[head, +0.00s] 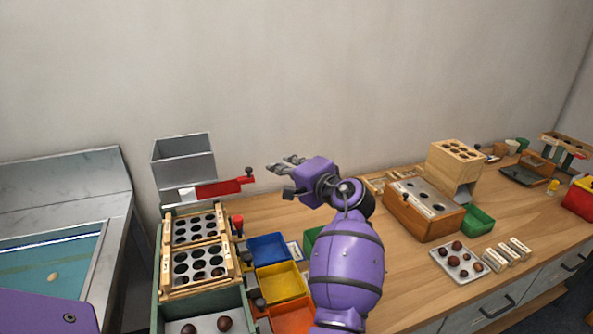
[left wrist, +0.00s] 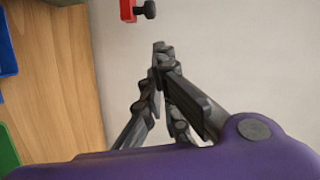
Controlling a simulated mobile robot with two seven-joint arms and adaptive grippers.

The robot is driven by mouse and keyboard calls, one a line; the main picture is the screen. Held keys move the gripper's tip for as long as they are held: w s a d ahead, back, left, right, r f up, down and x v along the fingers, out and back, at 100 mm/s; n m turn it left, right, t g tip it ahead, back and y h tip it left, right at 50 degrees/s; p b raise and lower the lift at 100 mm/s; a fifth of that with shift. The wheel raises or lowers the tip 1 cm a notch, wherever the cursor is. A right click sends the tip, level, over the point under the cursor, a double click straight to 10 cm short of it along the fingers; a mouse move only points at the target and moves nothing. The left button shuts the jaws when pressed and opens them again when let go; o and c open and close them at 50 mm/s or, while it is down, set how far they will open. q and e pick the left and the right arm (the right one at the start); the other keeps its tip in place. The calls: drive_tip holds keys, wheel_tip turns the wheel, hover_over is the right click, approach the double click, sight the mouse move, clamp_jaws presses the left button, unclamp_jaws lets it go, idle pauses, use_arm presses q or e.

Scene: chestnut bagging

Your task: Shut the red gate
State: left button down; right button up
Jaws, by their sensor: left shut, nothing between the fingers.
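The red gate (head: 222,187) is a flat red bar with a dark knob (head: 249,173) at its right end. It sticks out to the right from under the grey metal hopper (head: 184,167). My left gripper (head: 273,168) is shut and empty, just right of the knob and apart from it. In the left wrist view, the end of the red gate (left wrist: 127,10) and its knob show at the top edge, beyond the closed fingertips (left wrist: 161,48). How far the gate reaches under the hopper is hidden. My right gripper is not in view.
Wooden hole trays (head: 167,262) stand below the hopper, near a red knob (head: 238,222). Blue (head: 268,247), yellow (head: 281,282) and orange bins lie beside them. A wooden box with a metal top (head: 424,198) stands right of my arm. The wall is behind.

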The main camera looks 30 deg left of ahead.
use_arm(q)
drive_tip(key=a, duration=0.1)
drive_tip(key=s+a, duration=0.1)
drive_tip(key=a, duration=0.1)
drive_tip(key=shift+s+f+p, duration=0.25)
drive_tip(key=shift+f+p, duration=0.05)
drive_tip(key=shift+f, duration=0.05)
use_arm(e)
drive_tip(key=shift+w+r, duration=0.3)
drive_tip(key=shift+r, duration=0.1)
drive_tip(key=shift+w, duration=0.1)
